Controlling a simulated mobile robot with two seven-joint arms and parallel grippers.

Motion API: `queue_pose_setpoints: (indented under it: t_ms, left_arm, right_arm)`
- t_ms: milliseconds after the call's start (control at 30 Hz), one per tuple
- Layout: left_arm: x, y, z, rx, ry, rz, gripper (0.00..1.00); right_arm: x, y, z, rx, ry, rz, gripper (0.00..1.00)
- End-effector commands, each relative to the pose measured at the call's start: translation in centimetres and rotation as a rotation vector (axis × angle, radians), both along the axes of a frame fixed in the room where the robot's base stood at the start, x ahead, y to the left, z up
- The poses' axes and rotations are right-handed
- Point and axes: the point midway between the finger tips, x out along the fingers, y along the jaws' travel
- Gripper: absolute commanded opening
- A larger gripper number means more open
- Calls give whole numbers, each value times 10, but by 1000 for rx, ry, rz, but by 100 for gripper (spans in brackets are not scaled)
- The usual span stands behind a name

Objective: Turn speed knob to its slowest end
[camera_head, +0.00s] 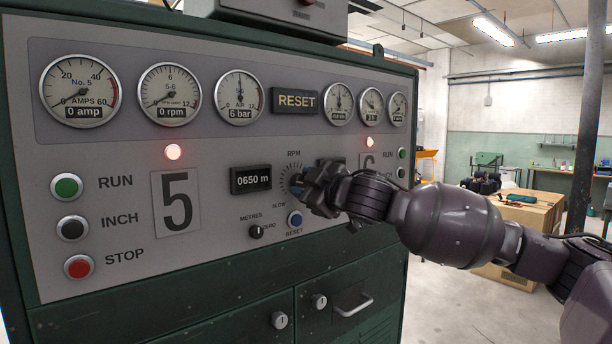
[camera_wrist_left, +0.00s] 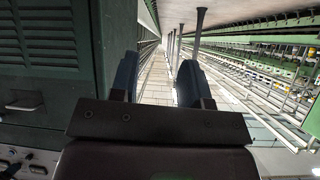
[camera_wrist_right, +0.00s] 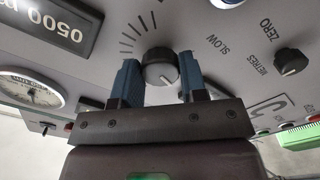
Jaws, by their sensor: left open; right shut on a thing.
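The speed knob (camera_wrist_right: 160,68) is a dark round knob on the grey panel. It shows between the two blue fingers of my right gripper (camera_wrist_right: 160,84) in the right wrist view. The right gripper is shut on it. Tick marks fan out beside the knob, with the word SLOW to its right in that view. I cannot tell exactly where its pointer aims. In the head view the right gripper (camera_head: 308,188) covers the knob, and part of the RPM dial (camera_head: 290,178) shows beside it. My left gripper (camera_wrist_left: 158,82) is open and empty, away from the panel knobs.
Near the dial are the METRES/ZERO knob (camera_head: 256,231), a blue RESET button (camera_head: 295,219) and the 0650 m display (camera_head: 251,179). RUN (camera_head: 66,186), INCH (camera_head: 72,228) and STOP (camera_head: 79,266) buttons are at the left. Spinning machinery (camera_wrist_left: 265,60) stands beyond an open aisle.

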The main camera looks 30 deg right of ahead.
Motion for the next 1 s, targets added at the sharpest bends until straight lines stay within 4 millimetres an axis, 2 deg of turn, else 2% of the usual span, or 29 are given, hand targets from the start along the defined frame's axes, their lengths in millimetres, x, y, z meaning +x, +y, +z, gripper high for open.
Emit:
queue_pose_setpoints:
  t_ms: [333,1000]
  left_arm:
    - [-10,1,0,-1,31,5,43]
    - [-9,1,3,-2,27,5,43]
  right_arm:
    - [0,0,2,-329,-26,0,16]
    - [0,-1,2,-913,-72,0,16]
